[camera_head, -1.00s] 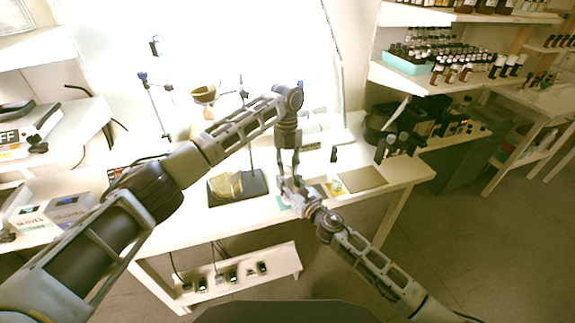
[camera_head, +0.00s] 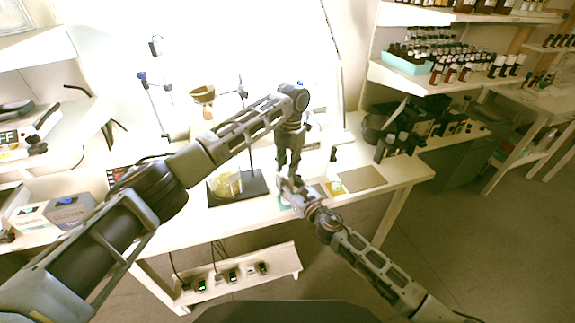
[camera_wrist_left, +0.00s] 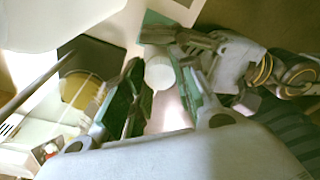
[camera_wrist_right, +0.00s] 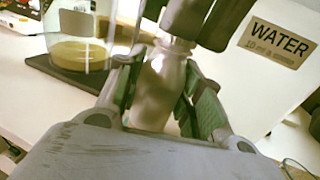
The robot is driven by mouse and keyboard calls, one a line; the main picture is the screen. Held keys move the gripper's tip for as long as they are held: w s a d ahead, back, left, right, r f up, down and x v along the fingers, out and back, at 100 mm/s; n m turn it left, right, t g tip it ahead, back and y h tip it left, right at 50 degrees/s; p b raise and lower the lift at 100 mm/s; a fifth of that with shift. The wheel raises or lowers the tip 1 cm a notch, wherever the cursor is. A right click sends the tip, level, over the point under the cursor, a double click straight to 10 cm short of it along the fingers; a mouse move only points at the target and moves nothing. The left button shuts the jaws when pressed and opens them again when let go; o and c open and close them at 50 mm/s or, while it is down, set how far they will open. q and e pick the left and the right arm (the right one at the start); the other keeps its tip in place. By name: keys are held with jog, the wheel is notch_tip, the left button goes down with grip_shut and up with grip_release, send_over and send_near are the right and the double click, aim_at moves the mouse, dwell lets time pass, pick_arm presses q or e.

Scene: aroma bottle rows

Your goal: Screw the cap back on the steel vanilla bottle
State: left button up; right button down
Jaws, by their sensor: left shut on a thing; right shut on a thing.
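The steel bottle (camera_wrist_right: 158,92) stands between the fingers of my right gripper (camera_wrist_right: 160,98), which is shut on its body. My left gripper (camera_wrist_left: 160,85) points down from above with its fingers shut around a pale round cap (camera_wrist_left: 159,72). In the right wrist view the dark left fingers (camera_wrist_right: 200,18) are right over the bottle's neck. Whether the cap is seated on the neck is hidden by those fingers. In the head view the left gripper (camera_head: 291,172) and right gripper (camera_head: 292,187) meet over the table and hide the bottle.
A glass beaker (camera_head: 224,184) of yellowish liquid stands on a dark stand base (camera_head: 258,184) to the left. A WATER label (camera_wrist_right: 277,42) lies right of the bottle. A brown board (camera_head: 362,178) and small dark bottles (camera_head: 390,146) are further right. The table's front edge is close.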

pick_arm(q)
jog(key=o, duration=0.7)
jog(key=shift+r, duration=0.1)
jog(key=shift+r, duration=2.2)
jog(key=shift+c, duration=0.4)
